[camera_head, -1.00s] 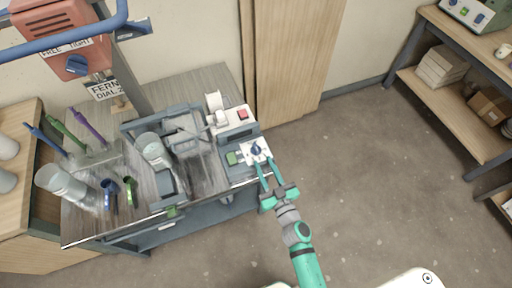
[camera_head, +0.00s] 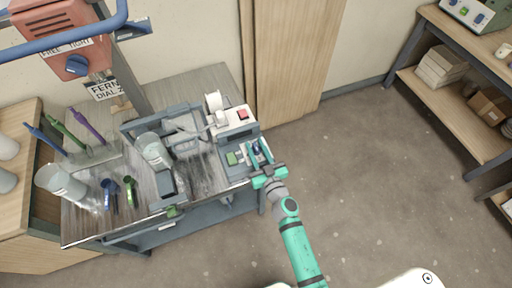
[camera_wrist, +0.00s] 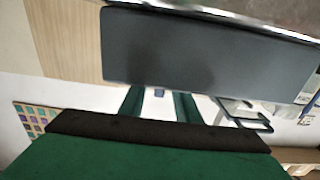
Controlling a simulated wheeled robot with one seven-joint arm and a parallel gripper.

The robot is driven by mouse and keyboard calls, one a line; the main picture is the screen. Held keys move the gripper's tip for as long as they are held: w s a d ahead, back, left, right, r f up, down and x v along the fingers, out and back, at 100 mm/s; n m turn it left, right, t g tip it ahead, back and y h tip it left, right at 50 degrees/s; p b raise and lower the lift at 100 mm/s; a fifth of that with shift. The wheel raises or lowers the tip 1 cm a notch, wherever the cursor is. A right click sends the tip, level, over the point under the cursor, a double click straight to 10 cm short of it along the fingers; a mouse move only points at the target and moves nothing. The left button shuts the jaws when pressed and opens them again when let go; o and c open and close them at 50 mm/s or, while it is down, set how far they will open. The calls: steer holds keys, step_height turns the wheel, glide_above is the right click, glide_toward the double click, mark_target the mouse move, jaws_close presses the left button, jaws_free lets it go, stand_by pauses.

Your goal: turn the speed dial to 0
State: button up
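The speed dial (camera_head: 256,149) is a small blue knob on a white plate at the right end of the grey machine on the cart. My gripper (camera_head: 257,152) reaches over that plate, with its teal fingers on either side of the dial. They partly hide it in the head view. The dial's marks and pointer are too small to read.
A green button (camera_head: 232,158) sits just left of the dial, and a red switch (camera_head: 243,114) is behind it. A clear bucket (camera_head: 152,150) stands on the machine's left part. Brushes and cups fill the cart's left side. The floor to the right is clear.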

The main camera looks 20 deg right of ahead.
jaws_close()
steer(key=shift+n+y, duration=0.6)
steer(key=shift+y, duration=0.4)
steer(key=n+g+y, duration=0.1)
steer(key=n+y, duration=0.1)
steer(key=y, duration=0.2)
steer(key=shift+f+n, duration=0.1)
steer(key=shift+n, duration=0.3)
steer(key=n+g+y, duration=0.1)
steer(key=n+y, duration=0.1)
steer(key=n+g+y, duration=0.2)
steer(key=y, duration=0.1)
steer(key=shift+w+d+g, duration=0.1)
steer(key=shift+g, duration=0.2)
steer(key=n+g+y, duration=0.4)
steer(key=g, duration=0.2)
steer(key=shift+n+y, duration=0.4)
steer(key=shift+n+g+y, duration=0.7)
steer(key=shift+n+g, duration=0.7)
steer(key=shift+g, duration=0.7)
steer(key=shift+n+g, duration=0.3)
steer(key=shift+g, duration=0.2)
